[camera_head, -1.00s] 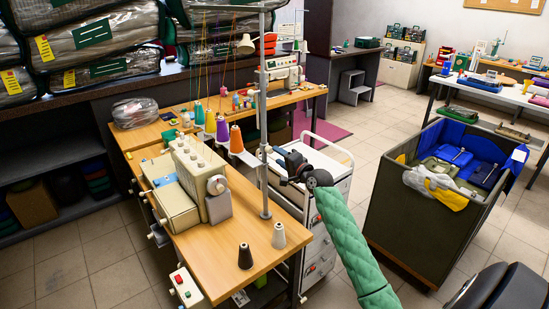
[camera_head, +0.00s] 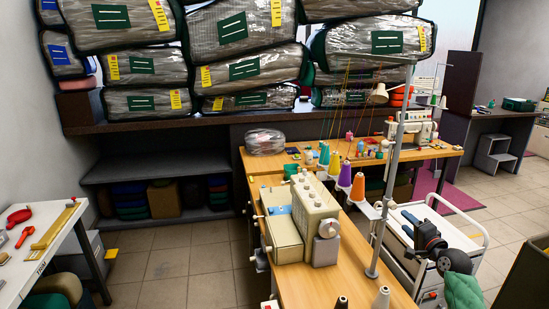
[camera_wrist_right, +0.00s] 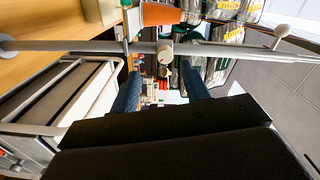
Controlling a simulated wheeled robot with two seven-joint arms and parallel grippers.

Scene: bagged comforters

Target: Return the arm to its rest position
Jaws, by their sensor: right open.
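My right gripper (camera_head: 411,228) is at the right of the head view, over the white wheeled cart (camera_head: 468,232) and just right of the grey metal pole (camera_head: 392,165). Part of my green-sleeved right arm shows below it. In the right wrist view its two dark blue fingers (camera_wrist_right: 162,90) stand apart with nothing between them. The pole (camera_wrist_right: 90,46) crosses that view beyond the fingertips. I cannot tell how far the pole is from them. My left gripper is not in view.
The wooden sewing table (camera_head: 345,272) with a beige machine (camera_head: 302,220) stands left of the gripper. Bagged comforters (camera_head: 245,68) are stacked on the dark shelf (camera_head: 160,125) behind. A white table (camera_head: 38,250) is at far left. Open tiled floor (camera_head: 185,265) lies between.

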